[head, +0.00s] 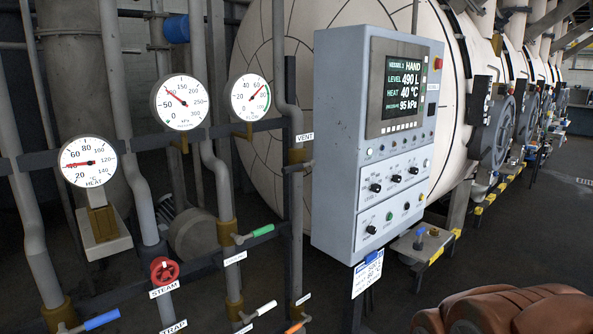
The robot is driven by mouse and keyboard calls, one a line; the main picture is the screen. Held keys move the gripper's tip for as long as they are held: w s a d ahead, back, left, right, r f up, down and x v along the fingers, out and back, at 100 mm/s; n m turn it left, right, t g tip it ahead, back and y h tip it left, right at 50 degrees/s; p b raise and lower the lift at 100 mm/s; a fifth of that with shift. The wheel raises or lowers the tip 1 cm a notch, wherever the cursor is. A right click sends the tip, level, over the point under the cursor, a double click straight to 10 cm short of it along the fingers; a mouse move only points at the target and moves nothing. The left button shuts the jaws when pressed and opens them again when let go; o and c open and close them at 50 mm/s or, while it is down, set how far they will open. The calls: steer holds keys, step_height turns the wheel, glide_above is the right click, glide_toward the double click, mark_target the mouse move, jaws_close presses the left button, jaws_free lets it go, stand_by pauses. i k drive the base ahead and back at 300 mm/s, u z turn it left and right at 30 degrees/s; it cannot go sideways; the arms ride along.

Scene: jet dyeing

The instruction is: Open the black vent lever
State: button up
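The black vent lever (299,167) shows in the head view left of the grey control panel, on a brass valve body (298,155) in a vertical pipe. The lever lies roughly level, across the pipe, and its right end comes close to the panel's edge. The white VENT label (305,137) is just above it. The lever is small and dark here, so its exact ends are hard to make out.
The control panel (335,140) stands right of the lever and reads HAND, 490 L, 40 °C, 95 kPa. Round gauges (250,97) are at left. A green-handled lever (254,234), a red STEAM wheel (165,270) and a blue-handled lever (100,320) sit lower. Open floor (540,220) lies right.

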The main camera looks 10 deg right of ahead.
mark_target(297, 167)
steer(key=u, duration=0.25)
steer(key=k, duration=0.4)
steer(key=u, duration=0.7)
steer(key=i, duration=0.8)
steer(key=u, duration=0.75)
